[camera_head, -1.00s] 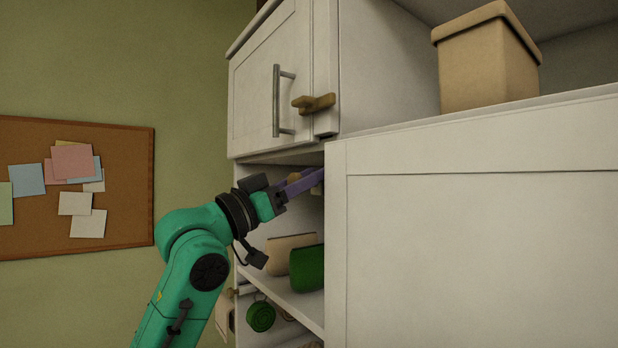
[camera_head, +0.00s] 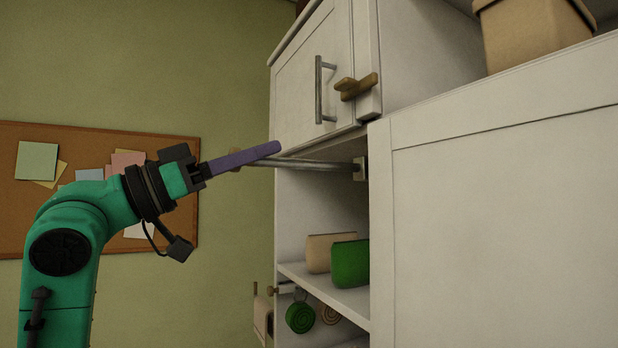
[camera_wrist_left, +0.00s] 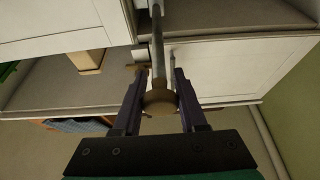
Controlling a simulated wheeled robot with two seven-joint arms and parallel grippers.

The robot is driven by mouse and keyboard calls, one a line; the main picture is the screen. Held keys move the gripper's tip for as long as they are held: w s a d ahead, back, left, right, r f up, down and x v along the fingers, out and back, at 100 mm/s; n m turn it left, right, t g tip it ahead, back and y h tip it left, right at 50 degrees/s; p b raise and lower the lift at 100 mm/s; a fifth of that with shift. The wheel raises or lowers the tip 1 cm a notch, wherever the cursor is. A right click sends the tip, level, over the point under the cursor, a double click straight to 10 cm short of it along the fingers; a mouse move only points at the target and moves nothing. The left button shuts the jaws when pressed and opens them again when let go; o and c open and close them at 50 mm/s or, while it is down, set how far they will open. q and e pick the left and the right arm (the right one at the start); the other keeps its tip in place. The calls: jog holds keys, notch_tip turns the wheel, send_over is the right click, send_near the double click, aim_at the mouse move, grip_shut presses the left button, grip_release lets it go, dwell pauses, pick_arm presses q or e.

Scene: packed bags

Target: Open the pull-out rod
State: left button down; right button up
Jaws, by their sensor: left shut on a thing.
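The pull-out rod (camera_head: 312,165) is a thin metal bar that reaches out to the left from a mount (camera_head: 360,169) under the upper cabinet door. In the left wrist view the rod (camera_wrist_left: 158,48) ends in a round wooden knob (camera_wrist_left: 160,101). My left gripper (camera_head: 262,152) has purple fingers and is outside the cabinet, at the rod's outer end. In the left wrist view its fingers (camera_wrist_left: 160,95) are on both sides of the knob, shut on it. In the head view the fingers mostly hide the knob. My right gripper is not in view.
The white cabinet's upper door (camera_head: 315,75) is shut, with a metal handle (camera_head: 319,90) and wooden latch (camera_head: 356,86). Beige and green bags (camera_head: 350,263) stand on the shelf below. A box (camera_head: 530,35) sits on top. Left of the cabinet is free room before a corkboard (camera_head: 20,215).

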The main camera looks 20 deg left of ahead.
pick_arm(q)
jog(key=s+a+b, duration=0.1)
jog(key=s+a, duration=0.4)
jog(key=s, duration=0.1)
jog(key=shift+s+a, duration=0.25)
jog(key=shift+s, duration=0.05)
jog(key=c, duration=0.5)
grip_release()
jog(key=shift+b, duration=0.3)
jog(key=b+v, duration=0.6)
jog(key=v, duration=0.8)
jog(key=shift+s, duration=0.3)
jog(key=shift+a, duration=0.15)
